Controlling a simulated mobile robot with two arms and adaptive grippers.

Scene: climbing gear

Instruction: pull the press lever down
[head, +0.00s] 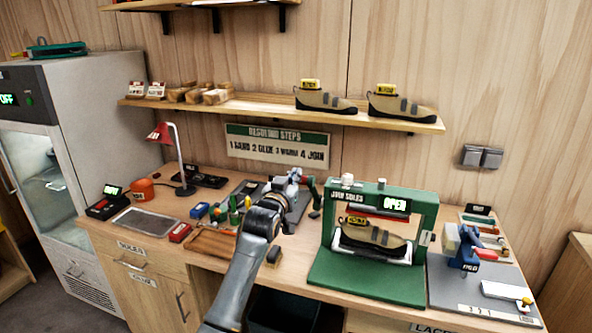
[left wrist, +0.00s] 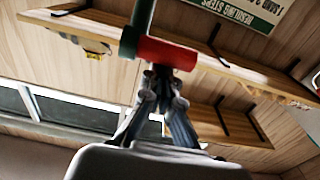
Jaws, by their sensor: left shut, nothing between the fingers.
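The green press (head: 430,215), marked JOIN SOLES, stands on the workbench with its display reading OPEN. A grey and tan climbing shoe (head: 375,238) sits inside it. In the left wrist view a red grip (left wrist: 165,53) with a green end lies across a dark rod, just at the fingertips. My left gripper (head: 294,178) is shut and empty beside the bar; it also shows in the left wrist view (left wrist: 160,78). Whether it touches the grip I cannot tell. My right gripper is out of view.
A wall shelf (head: 240,107) with shoes runs above the bench. A red lamp (head: 163,133), small tools and a wooden tray (head: 208,243) stand left of my arm. A blue tool (head: 464,255) and a grey mat (head: 450,290) lie right of the press.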

